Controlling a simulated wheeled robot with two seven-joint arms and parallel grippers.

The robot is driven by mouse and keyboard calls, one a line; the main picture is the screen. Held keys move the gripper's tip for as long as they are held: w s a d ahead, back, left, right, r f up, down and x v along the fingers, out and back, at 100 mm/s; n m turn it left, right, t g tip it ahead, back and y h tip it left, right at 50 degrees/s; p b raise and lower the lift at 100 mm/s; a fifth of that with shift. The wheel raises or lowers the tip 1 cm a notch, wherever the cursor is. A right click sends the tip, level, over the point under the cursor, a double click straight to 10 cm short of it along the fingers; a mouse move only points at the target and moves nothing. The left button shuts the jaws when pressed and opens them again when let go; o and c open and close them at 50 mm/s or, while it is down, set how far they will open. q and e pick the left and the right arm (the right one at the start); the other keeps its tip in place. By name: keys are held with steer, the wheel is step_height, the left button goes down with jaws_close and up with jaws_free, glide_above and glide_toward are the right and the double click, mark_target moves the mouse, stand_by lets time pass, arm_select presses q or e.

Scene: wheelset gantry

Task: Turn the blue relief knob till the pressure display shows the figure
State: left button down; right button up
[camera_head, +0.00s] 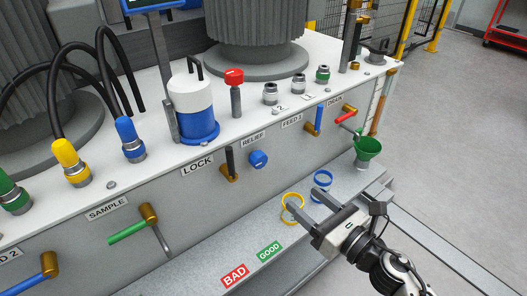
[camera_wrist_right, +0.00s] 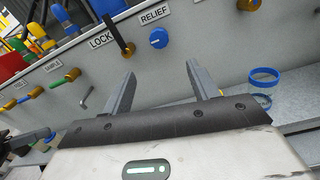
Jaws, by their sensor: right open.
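The blue relief knob (camera_head: 258,159) sits on the grey front panel, just below the RELIEF label (camera_head: 254,138). In the right wrist view the knob (camera_wrist_right: 158,38) shows round with a white mark, ahead of the fingers. My right gripper (camera_head: 302,209) is open and empty, in front of the panel, to the right of and below the knob in the head view. Its two fingers (camera_wrist_right: 160,92) stand apart with nothing between them, clear of the knob. The pressure display (camera_head: 150,3) is cut off by the top edge, so its figure cannot be read.
A LOCK lever (camera_head: 229,163) stands close left of the knob. FEED 1 (camera_head: 318,120) and DRAIN (camera_head: 346,115) levers are to the right. A green funnel (camera_head: 367,148) is farther right.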

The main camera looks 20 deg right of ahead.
steer(key=p, duration=0.1)
glide_toward(262, 163)
steer(key=w, duration=0.1)
steer(key=p+x, duration=0.1)
steer(key=x, duration=0.7)
steer(key=shift+w+a, duration=0.15)
steer(key=shift+a, duration=0.1)
arm_select(q)
steer(key=r, duration=0.2)
steer(key=shift+a+r+t, duration=0.3)
arm_select(e)
steer(key=c, duration=1)
